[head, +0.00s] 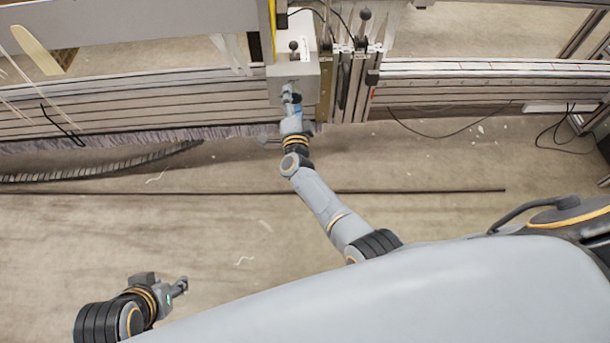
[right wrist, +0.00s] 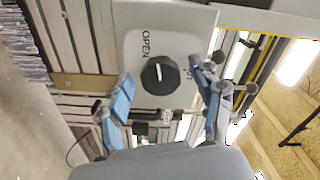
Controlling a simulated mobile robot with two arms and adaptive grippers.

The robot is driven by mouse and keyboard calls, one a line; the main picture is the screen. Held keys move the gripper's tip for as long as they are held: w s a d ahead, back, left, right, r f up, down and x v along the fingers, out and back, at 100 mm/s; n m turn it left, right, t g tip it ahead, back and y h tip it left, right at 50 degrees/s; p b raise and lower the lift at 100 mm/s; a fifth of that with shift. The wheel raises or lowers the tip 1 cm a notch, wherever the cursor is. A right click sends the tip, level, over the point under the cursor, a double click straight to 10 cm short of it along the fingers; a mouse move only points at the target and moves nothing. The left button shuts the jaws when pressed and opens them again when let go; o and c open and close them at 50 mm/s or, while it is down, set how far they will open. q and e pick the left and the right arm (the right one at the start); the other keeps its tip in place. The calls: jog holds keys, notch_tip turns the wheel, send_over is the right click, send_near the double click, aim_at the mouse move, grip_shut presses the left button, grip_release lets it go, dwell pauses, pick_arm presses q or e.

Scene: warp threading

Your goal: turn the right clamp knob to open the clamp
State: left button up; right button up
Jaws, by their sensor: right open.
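The right clamp knob (right wrist: 160,76) is round and black with a white mark, on the face of a light grey clamp box (right wrist: 176,28). The word OPEN is printed at its upper left; a second label at its right is partly hidden by a finger. My right gripper (right wrist: 162,78) is open, its blue fingers on either side of the knob in the wrist view. I cannot tell whether they touch it. In the head view my right gripper (head: 291,96) is at the front of the clamp box (head: 296,62), hiding the knob. My left gripper (head: 181,286) is far away, at lower left.
Long metal beams (head: 480,82) of the loom run left and right of the clamp box. Small posts with black ball knobs (head: 364,15) stand behind it. A cable (head: 440,135) hangs at the right. The floor in front is mostly clear.

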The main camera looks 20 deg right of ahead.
jog(key=m+b, duration=0.1)
jog(key=m, duration=0.2)
jog(key=m+b, duration=0.2)
jog(key=shift+f+m, duration=0.2)
jog(key=shift+m, duration=0.2)
jog(key=m+b, duration=0.5)
jog(key=m, duration=0.2)
jog(key=shift+m, duration=0.3)
jog(key=m+b, duration=0.6)
jog(key=shift+d+r, duration=0.1)
jog(key=shift+d, duration=0.05)
jog(key=s, duration=0.1)
jog(key=s+p, duration=0.1)
jog(key=s+a, duration=0.1)
jog(key=shift+r+m+p, duration=0.3)
jog(key=shift+r+p, duration=0.05)
jog(key=shift+p, duration=0.05)
jog(key=n+y+p, duration=0.2)
jog(key=n+p, duration=0.5)
jog(key=p, duration=0.2)
send_near(294, 98)
jog(key=s+a, duration=0.3)
jog(key=s, duration=0.2)
jog(key=s+a+f+n+g+y+p, duration=0.1)
jog(key=s+f+n+g+y+p, duration=0.4)
jog(key=s+f+n+p, duration=0.8)
jog(key=n+g+p, duration=0.1)
jog(key=n+p, duration=0.1)
jog(key=n, duration=0.4)
jog(key=shift+s+n, duration=0.3)
